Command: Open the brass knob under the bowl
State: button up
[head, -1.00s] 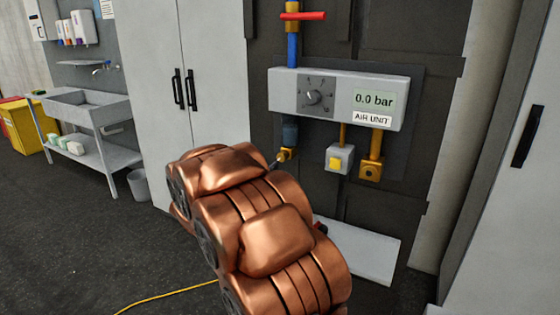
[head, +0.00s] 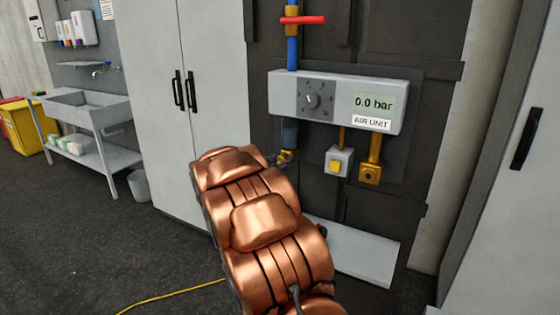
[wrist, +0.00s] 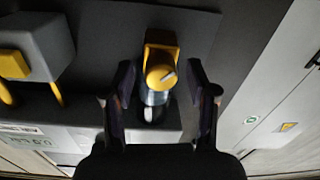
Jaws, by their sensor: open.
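The brass knob (head: 287,156) sits under the dark blue bowl (head: 289,133) at the left underside of the air unit (head: 340,101). In the wrist view the knob (wrist: 160,77) is a round yellow cap with a pale line, in front of a brass block. The glassy bowl (wrist: 153,98) shows just below it there. My gripper (wrist: 160,74) is open, one dark finger on each side of the knob, with gaps visible. In the head view my copper arm hides most of the gripper.
The air unit's display reads 0.0 bar. Right of the knob hang a yellow-button box (head: 340,162) and a brass port (head: 371,174). A red-handled valve (head: 303,20) is above. A white panel (head: 355,252) lies low in front.

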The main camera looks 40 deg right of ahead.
grip_shut()
dwell(0.6)
